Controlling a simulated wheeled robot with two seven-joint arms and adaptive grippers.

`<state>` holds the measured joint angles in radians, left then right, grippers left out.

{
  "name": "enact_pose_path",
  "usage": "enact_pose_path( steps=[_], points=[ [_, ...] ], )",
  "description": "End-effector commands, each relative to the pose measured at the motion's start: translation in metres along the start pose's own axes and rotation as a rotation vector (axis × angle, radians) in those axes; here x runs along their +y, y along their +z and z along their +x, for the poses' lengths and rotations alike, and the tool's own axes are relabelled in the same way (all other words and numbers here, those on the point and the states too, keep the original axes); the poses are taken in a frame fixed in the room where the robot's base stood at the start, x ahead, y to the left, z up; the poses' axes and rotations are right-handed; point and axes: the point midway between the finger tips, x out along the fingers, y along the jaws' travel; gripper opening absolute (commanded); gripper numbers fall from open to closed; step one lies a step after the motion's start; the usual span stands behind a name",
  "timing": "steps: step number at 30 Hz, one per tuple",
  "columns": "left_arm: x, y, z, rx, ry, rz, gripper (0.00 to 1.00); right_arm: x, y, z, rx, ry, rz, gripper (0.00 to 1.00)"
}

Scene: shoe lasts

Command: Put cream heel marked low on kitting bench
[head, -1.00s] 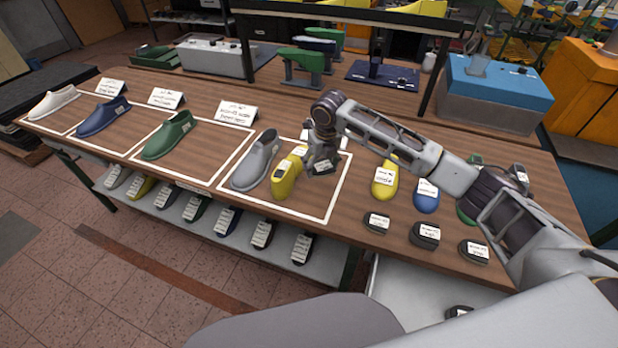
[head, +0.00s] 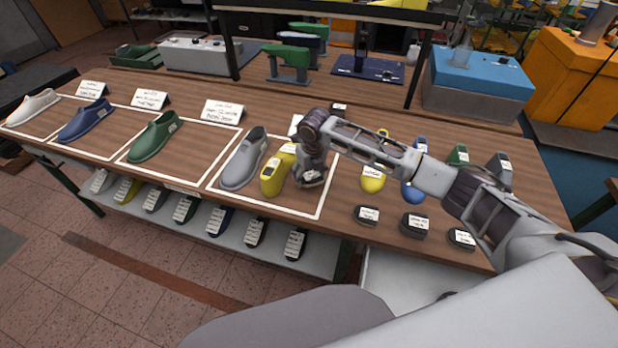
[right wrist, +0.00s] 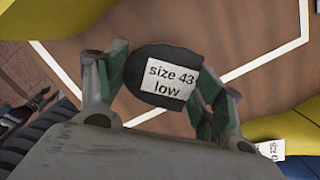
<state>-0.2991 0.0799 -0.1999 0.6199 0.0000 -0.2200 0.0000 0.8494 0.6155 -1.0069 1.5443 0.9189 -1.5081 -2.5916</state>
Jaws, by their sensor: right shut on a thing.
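My right gripper (head: 312,178) is shut on a heel piece (right wrist: 165,78) with a white label reading "size 43 low". The heel looks dark grey or black, not cream. In the head view it sits at the right inside part of a white-outlined square on the wooden bench (head: 195,168), right of a yellow last (head: 274,177). I cannot tell whether it touches the bench top. No cream heel can be made out. My left gripper is not in view.
A grey shoe (head: 243,163) shares the outlined square. Several dark labelled heels, one of them (head: 414,224), and coloured lasts stand to the right, under and near my arm. A lower shelf holds several labelled pieces. Sign cards stand behind the squares.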

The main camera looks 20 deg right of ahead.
Motion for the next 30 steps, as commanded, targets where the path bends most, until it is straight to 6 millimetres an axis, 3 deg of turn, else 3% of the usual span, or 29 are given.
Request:
enact_pose_path(
  steps=[6, 20, 21, 26, 30],
  points=[
    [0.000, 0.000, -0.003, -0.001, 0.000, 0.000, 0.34, 0.000, -0.003, 0.020, 0.000, 0.000, 0.001, 0.44],
    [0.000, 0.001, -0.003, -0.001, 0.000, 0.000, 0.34, 0.000, -0.004, 0.024, 0.000, 0.000, 0.000, 0.44],
    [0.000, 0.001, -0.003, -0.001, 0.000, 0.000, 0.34, 0.000, -0.004, 0.025, 0.000, 0.000, 0.000, 0.69],
    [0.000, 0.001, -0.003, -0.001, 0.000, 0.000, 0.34, 0.000, -0.004, 0.025, 0.000, 0.000, 0.000, 0.89],
    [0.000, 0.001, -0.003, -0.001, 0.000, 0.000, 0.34, 0.000, -0.004, 0.025, 0.000, 0.000, 0.000, 0.89]
  ],
)
